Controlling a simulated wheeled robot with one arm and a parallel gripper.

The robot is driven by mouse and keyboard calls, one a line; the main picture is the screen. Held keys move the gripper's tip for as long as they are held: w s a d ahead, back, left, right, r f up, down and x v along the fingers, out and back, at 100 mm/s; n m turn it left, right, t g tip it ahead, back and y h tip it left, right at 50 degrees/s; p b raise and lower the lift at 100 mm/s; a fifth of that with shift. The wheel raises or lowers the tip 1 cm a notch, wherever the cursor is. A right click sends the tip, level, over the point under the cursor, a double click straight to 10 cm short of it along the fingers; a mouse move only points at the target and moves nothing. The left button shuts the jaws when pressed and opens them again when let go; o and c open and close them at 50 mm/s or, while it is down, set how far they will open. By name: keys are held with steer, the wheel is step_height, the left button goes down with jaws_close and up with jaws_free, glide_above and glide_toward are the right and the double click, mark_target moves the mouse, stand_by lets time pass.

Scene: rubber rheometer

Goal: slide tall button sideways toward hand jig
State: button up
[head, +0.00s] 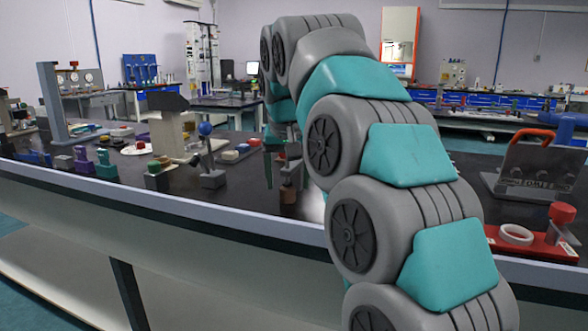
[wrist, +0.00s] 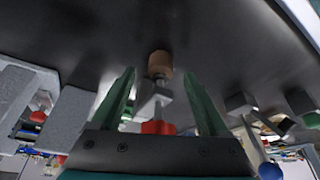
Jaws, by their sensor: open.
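A brown cylinder with a grey stem (wrist: 160,64), which looks like the tall button, stands on the dark bench top, between and slightly beyond my fingertips in the wrist view. In the head view a brownish upright piece (head: 290,172) beside my arm looks like the same thing. My gripper (wrist: 159,76) is open, its green fingers either side of the cylinder with gaps showing. A red knob with a grey shaft (wrist: 158,127) shows between the fingers, lower in the picture. I cannot tell which thing is the hand jig.
A lever with a blue ball (head: 205,130) and a green-knobbed block (head: 155,178) stand to the left. A red base with a white ring (head: 515,235) and a panel with a red handle (head: 535,165) are at right. The bench's front edge runs below.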

steer(key=shift+x, duration=1.05)
jaws_close()
